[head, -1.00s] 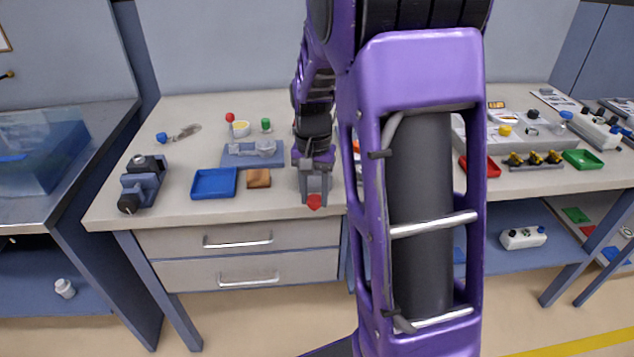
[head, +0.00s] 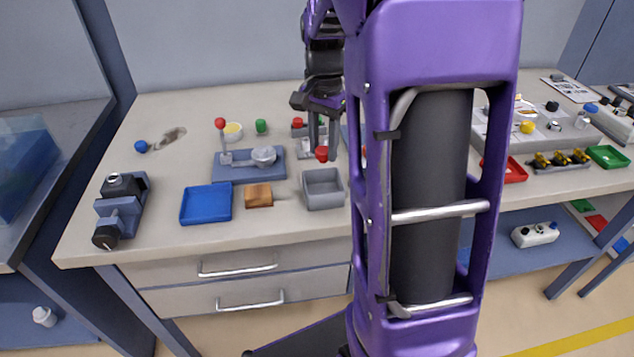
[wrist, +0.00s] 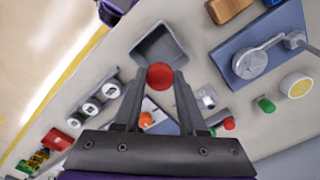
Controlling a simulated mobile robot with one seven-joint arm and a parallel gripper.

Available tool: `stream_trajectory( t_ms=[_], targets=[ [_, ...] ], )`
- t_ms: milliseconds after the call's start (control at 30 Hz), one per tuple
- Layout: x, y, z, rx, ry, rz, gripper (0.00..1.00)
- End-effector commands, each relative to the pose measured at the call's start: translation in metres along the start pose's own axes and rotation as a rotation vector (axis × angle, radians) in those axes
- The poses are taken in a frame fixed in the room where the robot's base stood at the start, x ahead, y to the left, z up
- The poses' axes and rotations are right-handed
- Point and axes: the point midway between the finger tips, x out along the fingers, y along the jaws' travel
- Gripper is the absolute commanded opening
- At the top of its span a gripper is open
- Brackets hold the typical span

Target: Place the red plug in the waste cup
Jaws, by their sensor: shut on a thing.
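My gripper (head: 322,140) is shut on the red plug (head: 322,155) and holds it at its fingertips. In the wrist view the round red plug (wrist: 160,76) sits between the two dark fingers (wrist: 158,88). A grey, square, open-topped container (head: 323,203), seemingly the waste cup, stands on the bench near the front. In the head view the plug appears just above its back rim. In the wrist view the grey container (wrist: 143,52) lies just beyond the plug, and its visible interior looks empty. The plug's height above it is hard to tell.
A brown block (head: 258,195) and a blue tray (head: 206,217) are left of the grey container. A blue-grey fixture with a lever (head: 240,172) stands behind them. Green (head: 261,126) and red caps stand farther back. My arm hides the bench to the right.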

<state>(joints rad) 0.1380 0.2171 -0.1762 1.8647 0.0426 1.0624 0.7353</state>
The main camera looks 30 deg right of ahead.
Motion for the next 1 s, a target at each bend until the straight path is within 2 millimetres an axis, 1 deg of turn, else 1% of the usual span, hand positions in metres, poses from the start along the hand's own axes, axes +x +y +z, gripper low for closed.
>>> stream_trajectory(
  t_ms=[33, 100, 200, 367, 500, 600, 700, 1000],
  targets=[
    [0.012, 0.001, 0.001, 0.000, -0.004, 0.004, 0.05],
    [0.024, 0.001, 0.001, 0.000, -0.004, 0.004, 0.05],
    [0.038, 0.001, 0.001, 0.000, -0.004, 0.004, 0.05],
    [0.053, 0.001, 0.001, -0.001, -0.003, 0.003, 0.05],
    [0.078, 0.001, 0.001, -0.001, -0.003, 0.004, 0.05],
    [0.090, 0.001, 0.001, -0.001, -0.003, 0.003, 0.05],
    [0.094, 0.001, 0.001, -0.001, -0.002, 0.002, 0.05],
    [0.096, 0.000, 0.001, -0.001, -0.001, 0.001, 0.05]
  ],
)
